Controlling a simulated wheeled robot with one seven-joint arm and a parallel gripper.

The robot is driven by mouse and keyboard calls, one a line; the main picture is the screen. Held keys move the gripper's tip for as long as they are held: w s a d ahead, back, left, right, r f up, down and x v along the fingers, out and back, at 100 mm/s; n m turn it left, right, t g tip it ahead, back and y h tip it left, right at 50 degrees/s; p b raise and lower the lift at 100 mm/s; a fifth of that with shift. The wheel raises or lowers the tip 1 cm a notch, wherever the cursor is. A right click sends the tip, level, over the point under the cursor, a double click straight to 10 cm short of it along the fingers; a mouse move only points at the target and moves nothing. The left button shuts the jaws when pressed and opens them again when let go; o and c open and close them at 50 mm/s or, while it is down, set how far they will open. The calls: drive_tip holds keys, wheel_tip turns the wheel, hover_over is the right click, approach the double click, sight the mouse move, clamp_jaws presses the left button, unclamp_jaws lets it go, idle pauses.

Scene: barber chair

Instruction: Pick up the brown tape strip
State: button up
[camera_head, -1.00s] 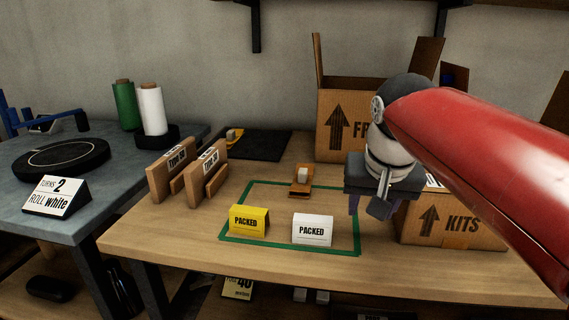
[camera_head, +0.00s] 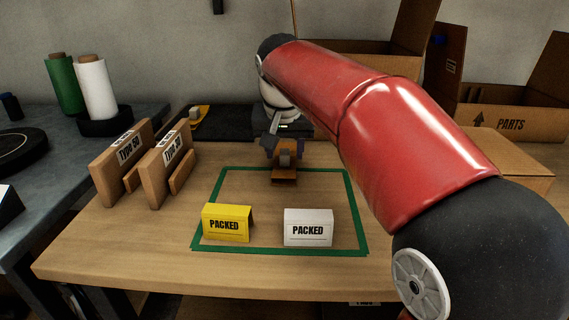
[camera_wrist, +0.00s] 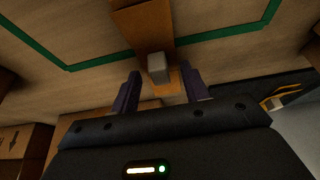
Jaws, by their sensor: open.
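The brown tape strip (camera_head: 284,181) lies at the back edge of the green outline, with a small pale grey block (camera_wrist: 157,68) on it. In the wrist view the brown strip (camera_wrist: 145,26) runs from the top edge down to the block, and an orange-brown part (camera_wrist: 170,85) shows beyond it. My gripper (camera_head: 284,150) is over the strip in the head view and hides part of it. In the wrist view my open gripper (camera_wrist: 160,74) has a dark finger on each side of the block, with nothing held. I cannot tell its exact height above the strip.
A yellow PACKED card (camera_head: 227,224) and a white PACKED card (camera_head: 308,229) stand inside the green outline (camera_head: 205,200). Brown wooden holders (camera_head: 120,175) stand to the left. A dark mat (camera_head: 225,120) lies behind, and cardboard boxes (camera_head: 515,120) stand at the right.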

drive_tip(key=shift+w+f, duration=0.15)
drive_tip(key=shift+f, duration=0.2)
drive_tip(key=shift+c, duration=0.3)
clamp_jaws()
